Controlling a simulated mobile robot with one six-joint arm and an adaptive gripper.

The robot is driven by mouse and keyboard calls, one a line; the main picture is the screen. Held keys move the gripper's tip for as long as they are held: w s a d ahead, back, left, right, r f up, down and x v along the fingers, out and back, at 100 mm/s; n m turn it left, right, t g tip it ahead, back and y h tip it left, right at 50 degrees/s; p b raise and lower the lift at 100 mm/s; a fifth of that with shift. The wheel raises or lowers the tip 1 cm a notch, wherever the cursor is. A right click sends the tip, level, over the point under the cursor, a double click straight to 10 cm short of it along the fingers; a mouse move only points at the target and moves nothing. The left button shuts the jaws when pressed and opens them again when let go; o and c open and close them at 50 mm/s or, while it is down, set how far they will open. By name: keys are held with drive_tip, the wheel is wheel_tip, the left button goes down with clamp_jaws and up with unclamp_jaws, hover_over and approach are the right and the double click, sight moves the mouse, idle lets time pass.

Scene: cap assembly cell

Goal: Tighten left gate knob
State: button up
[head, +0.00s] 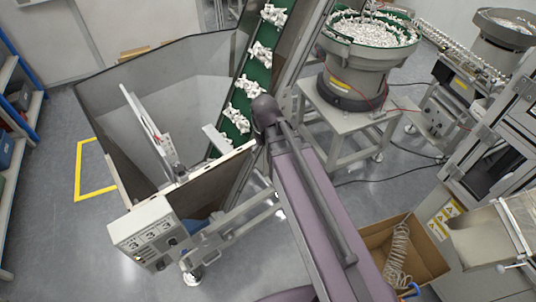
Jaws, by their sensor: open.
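A large grey hopper (140,88) fills the left of the head view, with an upright pale metal piece (152,130) at its front. I cannot make out the left gate knob in this view; it may be hidden or too small to tell. My purple arm link runs from the bottom edge up to a dark joint in the middle and covers part of the hopper's right front. My gripper does not show.
A green conveyor (257,78) carries white parts up from the hopper. A control box (150,236) sits at the hopper's front. A bowl feeder (362,65) stands behind right, a cardboard box (428,262) lower right. Shelving (25,125) lines the left edge. Grey floor lies between.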

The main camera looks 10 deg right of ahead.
drive_tip(key=shift+s+d+f, duration=0.15)
drive_tip(key=shift+d, duration=0.25)
drive_tip(key=shift+a, duration=0.1)
idle(0.3)
wheel_tip(320, 180, up, 10)
drive_tip(key=n+p, duration=1)
drive_tip(key=n, duration=0.8)
hover_over(180, 167)
drive_tip(key=shift+f, duration=0.2)
wheel_tip(180, 167, down, 14)
drive_tip(key=b, duration=1.4)
drive_tip(key=shift+r, duration=0.2)
drive_tip(key=shift+c, duration=0.2)
